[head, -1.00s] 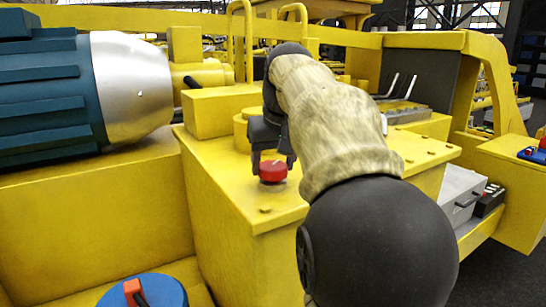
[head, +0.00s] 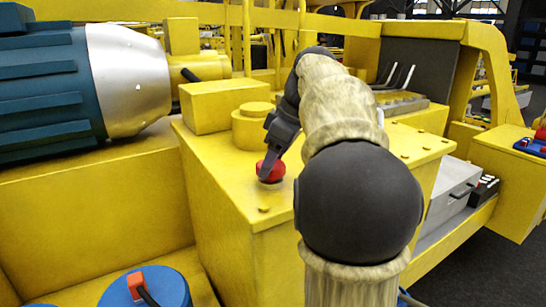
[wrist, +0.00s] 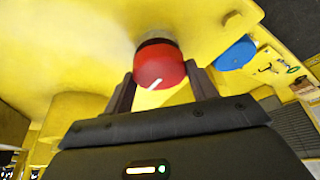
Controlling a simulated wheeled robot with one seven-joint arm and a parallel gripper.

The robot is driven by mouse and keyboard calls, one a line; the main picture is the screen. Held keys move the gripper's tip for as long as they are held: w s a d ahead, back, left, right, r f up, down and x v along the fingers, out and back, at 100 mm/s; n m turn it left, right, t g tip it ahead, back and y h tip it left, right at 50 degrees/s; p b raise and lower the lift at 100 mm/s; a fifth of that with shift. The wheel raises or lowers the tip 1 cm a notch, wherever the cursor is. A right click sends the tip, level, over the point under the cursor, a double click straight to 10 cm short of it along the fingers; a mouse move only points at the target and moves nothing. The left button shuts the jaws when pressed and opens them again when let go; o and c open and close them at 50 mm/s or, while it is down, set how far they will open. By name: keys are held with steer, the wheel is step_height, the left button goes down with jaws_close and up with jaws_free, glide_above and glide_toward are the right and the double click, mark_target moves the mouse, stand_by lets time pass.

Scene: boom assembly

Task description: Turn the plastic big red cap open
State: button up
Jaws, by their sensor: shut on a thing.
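The big red cap (head: 270,171) stands on the top face of the yellow machine box (head: 222,170), near its front left edge. In the wrist view the red cap (wrist: 160,66) is round with a white mark on it, and a dark ring shows at its base. My gripper (head: 268,170) is shut on the cap, and in the wrist view its two dark fingers (wrist: 160,88) lie on either side of it. The gripper is tilted in the head view and hides part of the cap's far side.
A yellow round boss (head: 252,126) and a yellow block (head: 222,106) stand just behind the cap. A large blue and silver motor (head: 130,80) is at the left. Blue discs (head: 146,290) lie at the bottom. Levers (head: 395,77) and a grey box (head: 455,180) are at the right.

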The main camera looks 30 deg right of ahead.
steer(key=shift+n, duration=0.6)
steer(key=o, duration=1)
steer(key=v, duration=0.7)
steer(key=shift+d+r, duration=0.15)
steer(key=shift+r, duration=0.05)
steer(key=shift+w+f, duration=0.1)
steer(key=shift+w, duration=0.05)
